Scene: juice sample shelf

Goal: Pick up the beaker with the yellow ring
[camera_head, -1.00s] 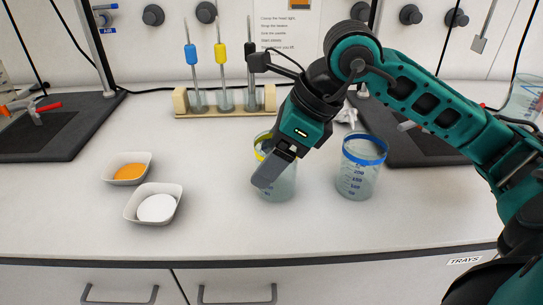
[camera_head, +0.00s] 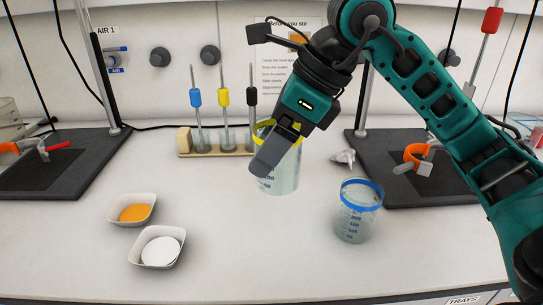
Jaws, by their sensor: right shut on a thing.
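The beaker with the yellow ring (camera_head: 283,178) is a clear, graduated beaker near the middle of the head view. My right gripper (camera_head: 273,153) is shut on it at the upper part, one dark finger in front of its wall. The gripper hides part of the yellow ring. The beaker appears upright and raised above the bench. A similar beaker with a blue ring (camera_head: 357,222) stands on the bench to its right, apart from it. My left gripper is not in view.
A wooden rack (camera_head: 184,142) with blue, yellow and black-handled rods stands behind. White dishes with orange powder (camera_head: 133,213) and white powder (camera_head: 160,251) sit at front left. Dark stand bases lie left (camera_head: 75,165) and right (camera_head: 395,165). The front middle bench is clear.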

